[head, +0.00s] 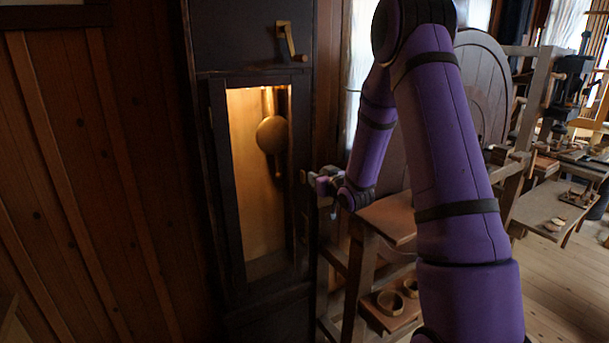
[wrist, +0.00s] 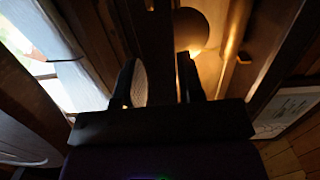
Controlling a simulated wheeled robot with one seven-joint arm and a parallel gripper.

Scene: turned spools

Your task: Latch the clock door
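The tall dark clock case has a narrow door (head: 221,190) with a lit opening. A round pendulum bob (head: 271,135) hangs behind it and also shows in the wrist view (wrist: 192,30). The door looks closed or nearly so; I cannot tell if it sits flush. A brass lever (head: 287,40) with a small wooden knob is on the case above the door, hanging at a slant. My gripper (head: 318,180) is at the door's right edge, well below the lever. In the wrist view its two fingers (wrist: 160,75) stand apart with nothing visible between them.
A wooden bench or stand (head: 392,218) is right of the clock, under my forearm, with small round wooden pieces (head: 390,301) on its lower shelf. A window (wrist: 70,60) is beside the clock. A plank wall (head: 80,180) closes off the left.

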